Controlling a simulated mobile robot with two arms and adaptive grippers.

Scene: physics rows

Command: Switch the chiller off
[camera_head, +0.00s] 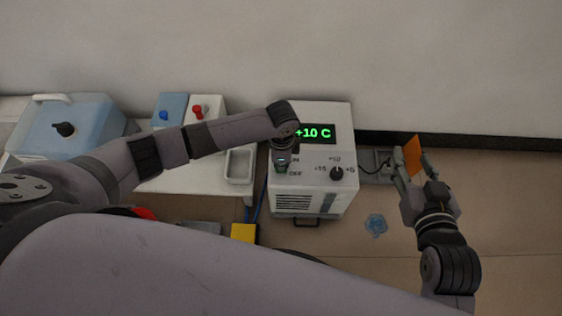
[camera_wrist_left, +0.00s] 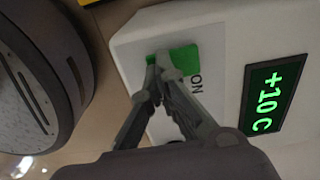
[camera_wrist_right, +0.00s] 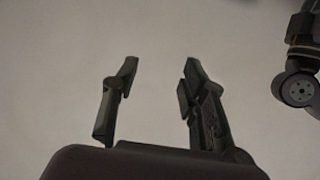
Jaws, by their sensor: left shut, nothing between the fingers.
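The chiller (camera_head: 311,205) is a white box on the floor against the wall. Its display (camera_head: 317,133) is lit and reads +10 C in green. The green switch (camera_wrist_left: 187,59) sits on the white ON/OFF label, and the word ON is readable in the left wrist view. My left gripper (camera_wrist_left: 158,66) is shut and empty, its fingertips at the switch and partly covering it; I cannot tell whether they touch. In the head view my left gripper (camera_head: 282,163) hides part of the switch area. My right gripper (camera_head: 410,172) is open, right of the chiller.
A black knob (camera_head: 337,173) is right of the switch. An orange piece (camera_head: 413,157) shows at my right fingers. A table (camera_head: 190,180) on the left bears a blue container (camera_head: 75,125), two small boxes and a tray (camera_head: 239,166). A blue patch (camera_head: 376,224) lies on the floor.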

